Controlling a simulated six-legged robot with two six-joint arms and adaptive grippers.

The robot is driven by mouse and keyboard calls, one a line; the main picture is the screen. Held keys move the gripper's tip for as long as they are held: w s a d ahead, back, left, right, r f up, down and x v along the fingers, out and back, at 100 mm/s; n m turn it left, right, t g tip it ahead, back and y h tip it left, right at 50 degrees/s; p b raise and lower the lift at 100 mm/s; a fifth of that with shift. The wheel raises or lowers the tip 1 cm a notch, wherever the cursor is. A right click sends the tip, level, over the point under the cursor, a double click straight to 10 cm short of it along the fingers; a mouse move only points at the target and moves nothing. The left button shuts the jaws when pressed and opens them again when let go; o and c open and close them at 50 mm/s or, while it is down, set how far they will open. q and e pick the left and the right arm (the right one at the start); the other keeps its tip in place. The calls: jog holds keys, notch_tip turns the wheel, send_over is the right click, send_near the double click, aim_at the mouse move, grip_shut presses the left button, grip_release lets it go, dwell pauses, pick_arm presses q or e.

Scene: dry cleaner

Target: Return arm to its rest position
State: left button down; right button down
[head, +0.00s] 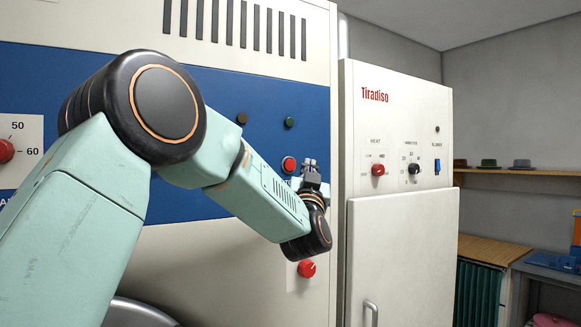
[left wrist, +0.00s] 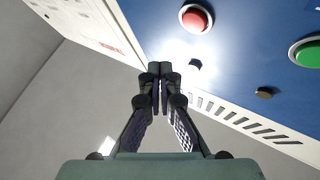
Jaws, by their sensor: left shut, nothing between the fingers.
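My left arm (head: 60,240) comes in from the left of the head view and reaches across the front of a large machine with a blue panel (head: 245,95). My left gripper (head: 311,163) is small in that view, pointing up beside a red button (head: 289,165). In the left wrist view the two fingers (left wrist: 160,70) are together and empty. The red button (left wrist: 196,18) and a green button (left wrist: 308,52) show beyond and right of the fingertips. I cannot tell whether the gripper touches the panel. My right gripper is not in view.
A white cabinet marked Tiradiso (head: 400,110) stands right of the machine, with a red knob (head: 378,170) and a door handle (head: 371,312). Another red knob (head: 307,268) sits below my left wrist. A shelf (head: 520,172) with hats is at the far right.

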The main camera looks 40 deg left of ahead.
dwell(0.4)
pick_arm(q)
jog(key=s+d+f+m+g+h+b, duration=0.1)
jog(key=s+d+f+g+h+b, duration=0.2)
jog(key=f, duration=1.2)
jog(key=s+d+f+g+h+b, duration=0.15)
jog(key=d+f+h, duration=0.3)
jog(key=f, duration=0.95)
jog(key=s+d+f+m+g+h+b, duration=0.1)
jog(key=s+d+f+g+h, duration=0.2)
jog(key=f, duration=1.2)
jog(key=s+d+f+g+b, duration=0.2)
jog(key=s+f+g, duration=0.1)
jog(key=s+f, duration=0.65)
jog(key=s+d+f+g+b, duration=0.25)
jog(key=s+f, duration=0.35)
jog(key=f, duration=0.6)
jog(key=s+d+f+g+b, duration=0.1)
jog(key=s+f+g+b, duration=0.2)
jog(key=s+f, duration=0.5)
jog(key=s+f+m+g+h+b, duration=0.1)
jog(key=s+f+g+b, duration=0.3)
jog(key=s+f, duration=0.5)
jog(key=s, duration=0.7)
jog(key=shift+s+d, duration=0.25)
jog(key=shift+d, duration=0.15)
